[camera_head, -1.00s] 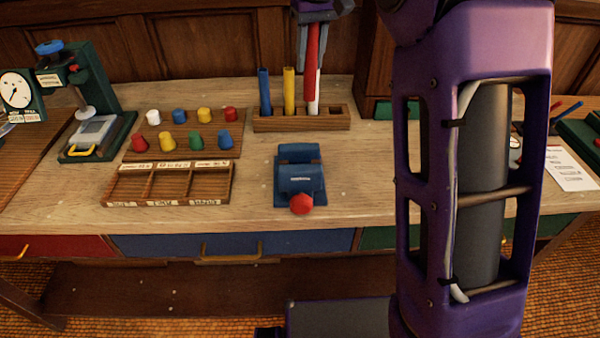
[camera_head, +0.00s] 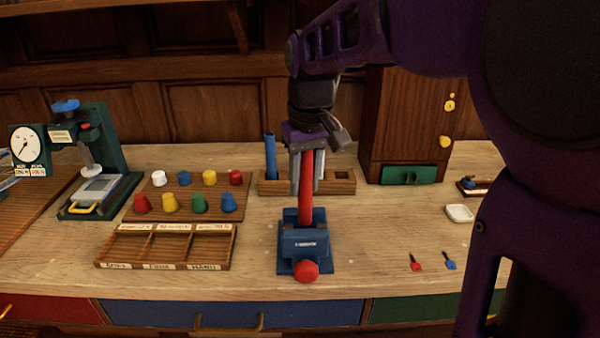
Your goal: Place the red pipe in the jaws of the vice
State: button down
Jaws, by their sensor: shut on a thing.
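The red pipe (camera_head: 306,210) stands upright in my gripper (camera_head: 306,188), which is shut on its upper part. The blue vice (camera_head: 305,246) with a red knob (camera_head: 306,271) sits near the front edge of the bench. The pipe's lower end appears between the vice's back and front jaws, directly below my gripper. The front jaw hides the very bottom of the pipe, so I cannot tell how deep it sits or whether it touches.
Behind the vice is a wooden rack (camera_head: 340,182) with a blue pipe (camera_head: 270,158). A divided tray (camera_head: 105,249) and a board of coloured pegs (camera_head: 186,216) lie left. Small red (camera_head: 415,262) and blue (camera_head: 449,260) pieces lie right. The bench between them and the vice is clear.

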aim_at(304, 195)
jog(key=shift+f+b, duration=0.3)
jog(key=shift+f, duration=1.3)
jog(key=shift+f, duration=0.2)
jog(key=c, duration=0.6)
grip_release()
jog(key=shift+r, duration=0.1)
jog(key=r, duration=0.4)
jog(key=s+r+p, duration=0.1)
jog(key=r, duration=0.3)
jog(key=r+p, duration=0.1)
jog(key=r, duration=0.3)
jog(key=shift+s+d, duration=0.15)
jog(key=shift+d, duration=0.1)
jog(key=shift+r, duration=0.1)
